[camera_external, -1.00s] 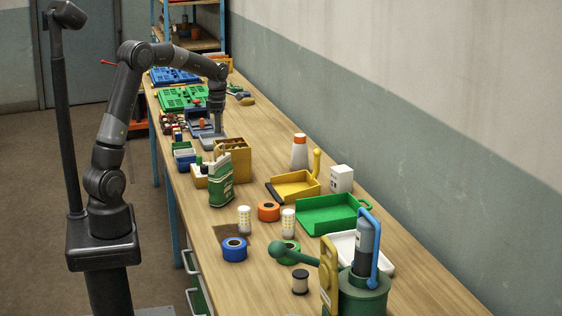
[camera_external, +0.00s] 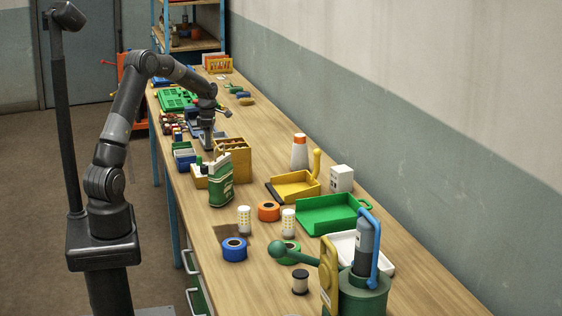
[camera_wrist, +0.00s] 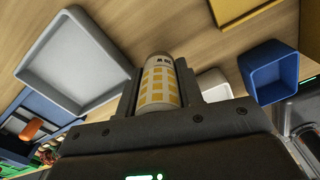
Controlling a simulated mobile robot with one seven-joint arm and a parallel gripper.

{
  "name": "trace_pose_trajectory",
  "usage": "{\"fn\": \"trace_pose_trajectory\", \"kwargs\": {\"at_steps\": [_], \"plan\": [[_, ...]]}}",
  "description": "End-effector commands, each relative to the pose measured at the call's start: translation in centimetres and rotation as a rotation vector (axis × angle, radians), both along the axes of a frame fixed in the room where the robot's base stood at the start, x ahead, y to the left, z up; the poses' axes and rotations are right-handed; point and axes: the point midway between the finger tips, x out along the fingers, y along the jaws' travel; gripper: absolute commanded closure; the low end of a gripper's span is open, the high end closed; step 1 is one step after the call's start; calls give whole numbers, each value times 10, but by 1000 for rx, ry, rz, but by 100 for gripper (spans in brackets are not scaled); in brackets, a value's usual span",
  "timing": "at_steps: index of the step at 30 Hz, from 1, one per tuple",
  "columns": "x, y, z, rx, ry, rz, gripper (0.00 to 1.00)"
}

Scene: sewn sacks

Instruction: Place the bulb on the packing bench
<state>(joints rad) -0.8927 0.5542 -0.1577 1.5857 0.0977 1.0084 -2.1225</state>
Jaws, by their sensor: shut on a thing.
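My gripper (camera_wrist: 160,92) is shut on a bulb (camera_wrist: 158,82), a white cylinder with rows of yellow squares, held upright in the wrist view's picture between the two fingers. Its lower end is hidden by the gripper body. In the external view my gripper (camera_external: 207,135) is low over the far-middle part of the wooden packing bench (camera_external: 330,285), and the held bulb cannot be made out there. Two similar white cylinders with yellow squares, one at the left (camera_external: 244,219) and one at the right (camera_external: 288,222), stand on the near part of the bench.
A grey tray (camera_wrist: 72,62) and a blue bin (camera_wrist: 268,72) flank the bulb in the wrist view. A yellow divided box (camera_external: 234,160) and green-and-white bottle (camera_external: 220,182) stand near my gripper. Tape rolls, trays and a green pump crowd the near bench. Bare wood shows along the right edge.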

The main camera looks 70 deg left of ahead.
Motion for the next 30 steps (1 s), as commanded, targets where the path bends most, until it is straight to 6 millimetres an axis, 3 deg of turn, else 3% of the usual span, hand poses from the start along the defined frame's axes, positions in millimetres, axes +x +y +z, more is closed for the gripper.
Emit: {"fn": "trace_pose_trajectory", "kwargs": {"at_steps": [6, 17, 18, 25, 30], "plan": [[-1, 0, -30, -2, 2, 0, 89], [0, -1, -34, -1, 1, 0, 89], [0, 0, -34, -1, 1, 0, 63], [0, -1, -34, -1, 1, 0, 44], [0, -1, -33, -1, 0, 0, 44]]}}
